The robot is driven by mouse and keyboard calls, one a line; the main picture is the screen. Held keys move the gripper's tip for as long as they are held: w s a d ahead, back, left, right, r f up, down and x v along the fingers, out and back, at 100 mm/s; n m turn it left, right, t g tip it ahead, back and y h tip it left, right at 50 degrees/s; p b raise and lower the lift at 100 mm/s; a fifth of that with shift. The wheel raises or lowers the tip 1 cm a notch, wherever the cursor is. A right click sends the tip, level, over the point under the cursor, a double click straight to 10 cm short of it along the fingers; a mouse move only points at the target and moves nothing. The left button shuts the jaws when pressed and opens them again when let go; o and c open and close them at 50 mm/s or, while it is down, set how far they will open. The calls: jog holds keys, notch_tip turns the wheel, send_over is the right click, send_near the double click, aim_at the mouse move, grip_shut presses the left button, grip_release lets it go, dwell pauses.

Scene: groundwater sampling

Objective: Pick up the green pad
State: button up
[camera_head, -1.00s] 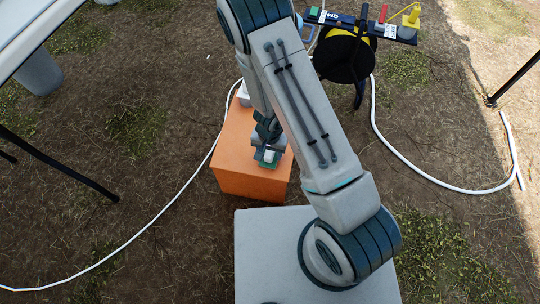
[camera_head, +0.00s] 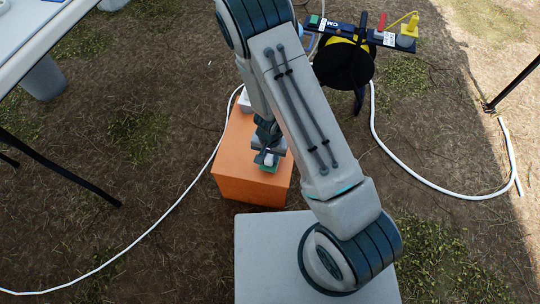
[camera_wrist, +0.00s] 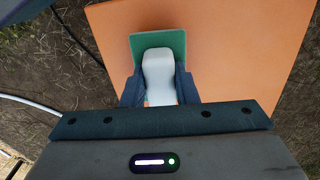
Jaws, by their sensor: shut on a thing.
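The green pad (camera_wrist: 177,42) shows in the wrist view as a flat green piece with a pale white block-like grip (camera_wrist: 158,72) on it. My gripper (camera_wrist: 159,88) has a finger on each side of the white grip and is shut on it. In the head view my gripper (camera_head: 268,153) is over the front part of the orange box (camera_head: 232,160), and a small part of the green pad (camera_head: 268,168) shows below it. I cannot tell whether the pad still touches the box top.
A white hose (camera_head: 165,225) runs along the ground left of the box. A reel (camera_head: 343,62) with a dark shelf (camera_head: 352,30) stands at the back. A small white item (camera_head: 244,102) sits at the box's far end. A table (camera_head: 45,32) is at upper left.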

notch_tip(320, 180, up, 2)
jog(key=shift+r+p, duration=0.1)
jog(key=shift+p, duration=0.3)
jog(key=s+a+r+p, duration=0.1)
jog(key=s+a+r, duration=0.3)
jog(key=s, duration=0.7)
notch_tip(320, 180, up, 3)
jog(key=shift+f, duration=0.15)
jog(key=shift+a, duration=0.1)
jog(key=shift+o, duration=0.8)
jog(key=shift+w, duration=0.1)
jog(key=shift+c, duration=0.5)
